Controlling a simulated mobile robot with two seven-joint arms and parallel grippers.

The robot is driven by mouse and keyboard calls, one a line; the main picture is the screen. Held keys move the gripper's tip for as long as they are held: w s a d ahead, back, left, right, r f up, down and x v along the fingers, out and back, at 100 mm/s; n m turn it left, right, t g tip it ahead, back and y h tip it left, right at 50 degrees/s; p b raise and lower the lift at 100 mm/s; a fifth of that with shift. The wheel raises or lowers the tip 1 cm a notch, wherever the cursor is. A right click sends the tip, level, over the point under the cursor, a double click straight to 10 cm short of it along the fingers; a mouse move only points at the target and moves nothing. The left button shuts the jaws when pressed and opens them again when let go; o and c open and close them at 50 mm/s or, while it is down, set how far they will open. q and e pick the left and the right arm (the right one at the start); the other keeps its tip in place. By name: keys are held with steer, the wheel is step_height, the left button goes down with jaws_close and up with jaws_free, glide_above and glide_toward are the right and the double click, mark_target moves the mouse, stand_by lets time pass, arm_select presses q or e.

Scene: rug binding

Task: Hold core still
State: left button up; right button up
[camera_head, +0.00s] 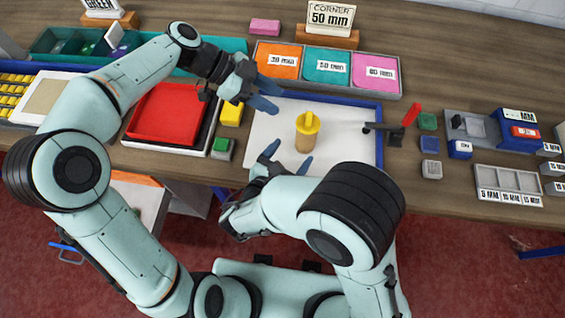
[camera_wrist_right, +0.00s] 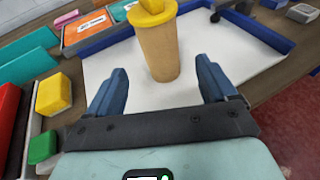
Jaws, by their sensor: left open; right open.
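The core (camera_head: 305,140) is a tan cylinder with a yellow top, standing upright on a white board with a blue rim (camera_head: 348,150). In the right wrist view the core (camera_wrist_right: 158,52) stands ahead of and between the blue fingertips of my right gripper (camera_wrist_right: 160,85). My right gripper (camera_head: 286,161) is open and empty, at the near left of the core. My left gripper (camera_head: 263,93) is open and empty, above the board's far left corner, apart from the core.
A yellow block (camera_head: 231,114), a green block (camera_head: 222,147) and a red tray (camera_head: 166,114) lie left. A bin with orange, teal and pink sections (camera_head: 327,85) stands behind. Small blocks lie right.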

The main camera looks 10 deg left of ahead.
mark_target(302, 141)
steer(key=x, duration=0.9)
steer(key=shift+w+d+f, duration=0.1)
